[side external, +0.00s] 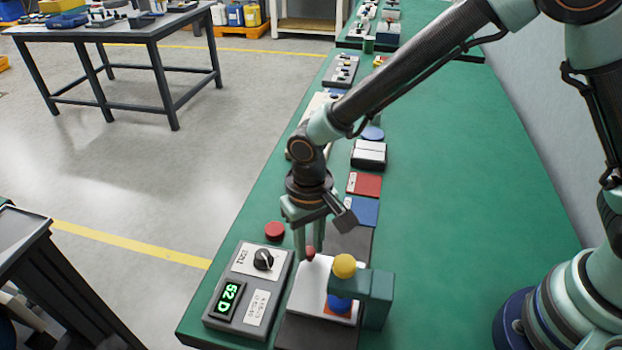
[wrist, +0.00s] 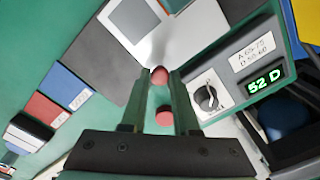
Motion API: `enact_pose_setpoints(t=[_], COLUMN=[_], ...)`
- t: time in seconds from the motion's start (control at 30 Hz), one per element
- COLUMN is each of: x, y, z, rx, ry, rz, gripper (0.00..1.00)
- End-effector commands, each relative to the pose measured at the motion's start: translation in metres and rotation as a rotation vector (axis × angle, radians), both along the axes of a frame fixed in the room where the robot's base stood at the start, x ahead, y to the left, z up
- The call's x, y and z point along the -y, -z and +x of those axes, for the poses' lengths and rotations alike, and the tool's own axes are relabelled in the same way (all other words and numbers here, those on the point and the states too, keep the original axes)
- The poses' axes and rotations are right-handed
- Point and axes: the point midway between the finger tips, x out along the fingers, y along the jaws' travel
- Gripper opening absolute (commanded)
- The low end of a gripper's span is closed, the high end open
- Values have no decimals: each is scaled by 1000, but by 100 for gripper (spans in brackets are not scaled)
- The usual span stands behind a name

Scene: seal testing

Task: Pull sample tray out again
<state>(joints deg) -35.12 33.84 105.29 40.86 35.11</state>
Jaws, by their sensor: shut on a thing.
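The sample tray (side external: 308,284) is a flat white plate at the tester, with an orange-red patch (side external: 328,311) partly visible on it. It also shows in the wrist view (wrist: 203,38). A green tester post (side external: 378,300) stands beside the tray, with a yellow knob (side external: 344,265) on top and a blue head (side external: 340,304) over the patch. I cannot tell whether the head touches the patch. My gripper (side external: 309,250) points down and is shut on the tray's small red knob (wrist: 159,76). The post hides part of the tray.
A grey control box (side external: 233,317) with a black dial reads "52 D" left of the tray. Red (side external: 364,184) and blue (side external: 361,210) pads lie farther back. The green bench (side external: 470,200) is clear at right.

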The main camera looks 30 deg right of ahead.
Motion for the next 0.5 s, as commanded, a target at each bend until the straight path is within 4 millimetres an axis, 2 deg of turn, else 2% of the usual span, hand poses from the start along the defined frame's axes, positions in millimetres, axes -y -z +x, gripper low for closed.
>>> enact_pose_setpoints(t=[0.3, 0.5], x=[3, 34], y=[-1, -1], z=[3, 34], rx=[0, 1], ry=[2, 8], rz=[0, 0], gripper=[0, 0])
